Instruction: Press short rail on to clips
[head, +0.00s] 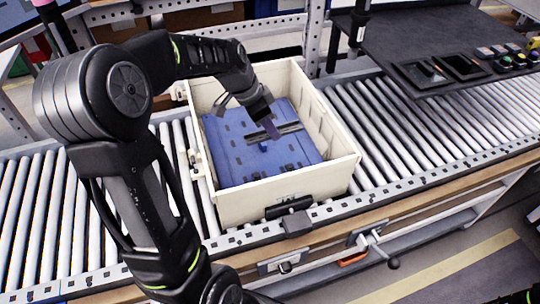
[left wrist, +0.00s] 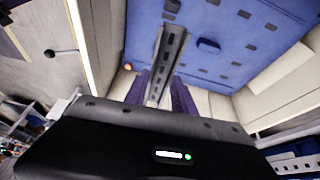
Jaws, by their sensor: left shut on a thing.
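The short grey slotted rail (head: 288,129) is inside the crate, close over the blue panel (head: 225,150). My left gripper (head: 268,126) reaches down into the crate and is shut on the rail. In the left wrist view the rail (left wrist: 172,52) sticks out between the purple fingers toward the blue panel (left wrist: 235,35). Small dark clips or slots dot the panel. I cannot tell which clips lie under the rail, or whether it touches them. My right gripper is not in view.
The cream crate (head: 340,165) stands on a roller conveyor (head: 385,135), its walls close around my left gripper. A black shelf with small devices (head: 430,72) is at the upper right. A metal upright (head: 312,40) stands behind the crate. Rollers on both sides are clear.

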